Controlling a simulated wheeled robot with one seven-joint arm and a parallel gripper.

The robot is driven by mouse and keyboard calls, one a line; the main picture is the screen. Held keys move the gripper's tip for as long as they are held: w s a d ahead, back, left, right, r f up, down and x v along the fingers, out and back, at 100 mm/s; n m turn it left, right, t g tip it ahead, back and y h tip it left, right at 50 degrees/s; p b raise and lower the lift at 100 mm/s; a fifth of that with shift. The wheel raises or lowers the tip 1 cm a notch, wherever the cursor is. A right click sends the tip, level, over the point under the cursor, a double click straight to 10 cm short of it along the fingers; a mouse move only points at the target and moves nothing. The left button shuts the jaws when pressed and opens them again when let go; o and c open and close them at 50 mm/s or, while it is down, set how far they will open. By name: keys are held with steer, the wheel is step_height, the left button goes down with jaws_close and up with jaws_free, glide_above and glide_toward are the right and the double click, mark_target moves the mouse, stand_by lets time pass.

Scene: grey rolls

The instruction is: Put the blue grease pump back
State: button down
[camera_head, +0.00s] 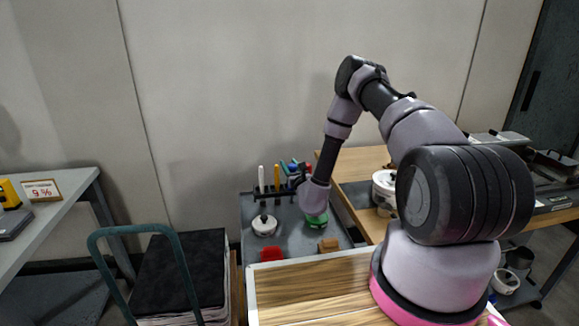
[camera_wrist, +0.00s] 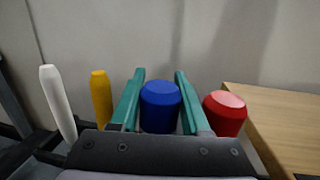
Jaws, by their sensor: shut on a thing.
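The blue grease pump (camera_wrist: 160,106) shows in the wrist view as a thick blue rounded-edge cylinder. It stands between the two green fingers of my gripper (camera_wrist: 160,77), which is shut on it. In the head view my gripper (camera_head: 293,169) is small, at the back of a grey work surface (camera_head: 297,243), beside a row of upright handles. The pump's lower part is hidden behind my gripper's dark body in the wrist view. I cannot tell whether it rests in a holder.
A red-topped handle (camera_wrist: 225,113) stands close right of the pump; a yellow handle (camera_wrist: 101,100) and a white handle (camera_wrist: 58,103) stand left. A white round tin (camera_head: 264,226), red item (camera_head: 272,254) and brown block (camera_head: 328,244) lie on the surface. A wooden table (camera_head: 352,168) borders it right.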

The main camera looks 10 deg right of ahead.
steer(key=shift+f, duration=0.15)
steer(key=c, duration=0.7)
jaws_free()
steer(key=shift+o, duration=0.2)
steer(key=shift+s, duration=0.2)
steer(key=s+d, duration=0.1)
steer(key=s, duration=1)
steer(key=shift+s+d+f, duration=0.25)
steer(key=shift+d+f, duration=0.15)
